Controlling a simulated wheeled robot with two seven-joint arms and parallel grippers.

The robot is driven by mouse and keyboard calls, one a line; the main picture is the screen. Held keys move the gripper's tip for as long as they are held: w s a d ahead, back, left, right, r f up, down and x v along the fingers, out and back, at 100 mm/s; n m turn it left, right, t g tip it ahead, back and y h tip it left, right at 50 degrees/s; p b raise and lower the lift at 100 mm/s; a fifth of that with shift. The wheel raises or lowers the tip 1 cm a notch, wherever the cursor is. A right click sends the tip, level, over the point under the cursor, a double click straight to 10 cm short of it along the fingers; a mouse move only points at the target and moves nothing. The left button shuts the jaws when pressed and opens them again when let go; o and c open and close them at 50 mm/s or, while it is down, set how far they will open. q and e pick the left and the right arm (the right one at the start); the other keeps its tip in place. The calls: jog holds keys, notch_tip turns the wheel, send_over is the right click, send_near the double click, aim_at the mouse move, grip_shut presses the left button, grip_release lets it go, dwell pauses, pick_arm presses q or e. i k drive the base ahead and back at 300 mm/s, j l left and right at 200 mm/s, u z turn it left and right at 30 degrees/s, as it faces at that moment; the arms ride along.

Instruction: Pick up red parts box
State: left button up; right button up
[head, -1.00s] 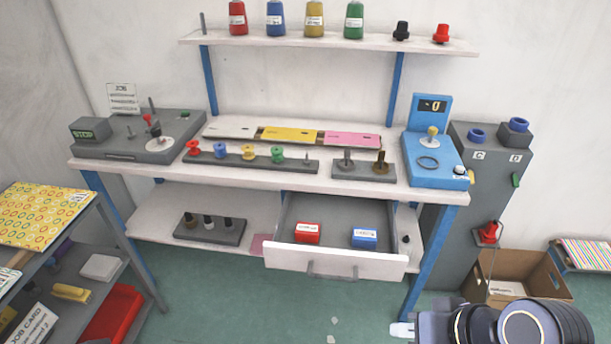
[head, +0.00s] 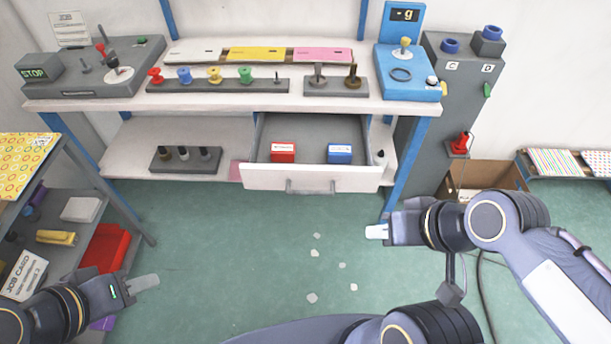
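The red parts box (head: 283,152) is a small red block with a white label. It sits in the left part of the open drawer (head: 312,178) under the workbench. A similar blue box (head: 340,154) sits to its right in the same drawer. My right gripper (head: 376,232) is in front of and below the drawer, apart from the box, over the floor. My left gripper (head: 146,283) is at lower left, far from the drawer. Both are seen side-on, so I cannot tell whether their fingers are open or shut.
A rack with a red tray (head: 106,248) and a yellow item (head: 56,237) stands at the left, close to my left arm. A cardboard box (head: 487,176) and a grey cabinet (head: 452,110) stand right of the bench. The floor before the drawer is open, with small scraps.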

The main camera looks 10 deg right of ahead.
aim_at(281, 151)
jog(key=i+j+z, duration=0.15)
jog(key=z, duration=0.55)
jog(key=i+j+z, duration=0.1)
jog(key=j, duration=0.3)
jog(key=i+j+z, duration=0.15)
jog(key=j, duration=0.25)
jog(key=i+j+z, duration=0.1)
jog(key=j, duration=0.3)
jog(key=i+j+z, duration=0.1)
jog(key=j, duration=0.3)
jog(key=i+j+z, duration=0.15)
jog(key=j, duration=0.3)
jog(key=i+j, duration=0.1)
jog(key=j, duration=0.35)
